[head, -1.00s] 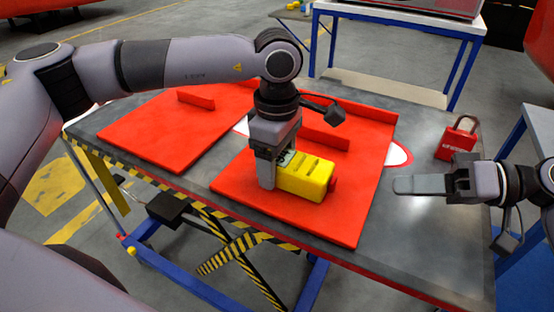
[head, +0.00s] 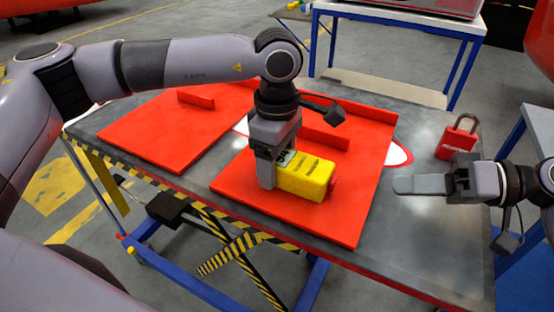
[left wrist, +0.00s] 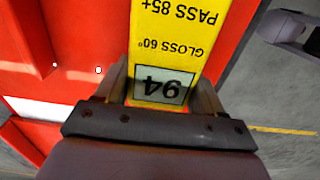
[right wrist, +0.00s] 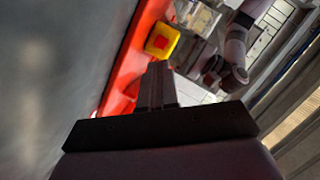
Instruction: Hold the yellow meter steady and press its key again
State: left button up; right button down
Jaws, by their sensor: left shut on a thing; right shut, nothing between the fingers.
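The yellow meter (head: 308,178) lies on the right red panel (head: 340,222), apparently resting on it. My left gripper (head: 275,168) is shut on the meter's other end, from above. My right gripper (head: 400,185) is shut and empty, pointing at the key across a clear gap.
A red padlock (head: 458,138) stands on the grey table (head: 425,215) behind my right gripper. Another red panel (head: 165,125) lies to the left. Low red bars stand on both panels. The tabletop between the right panel and my right gripper is clear.

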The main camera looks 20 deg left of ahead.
aim_at(355, 208)
jog(key=shift+f, duration=0.1)
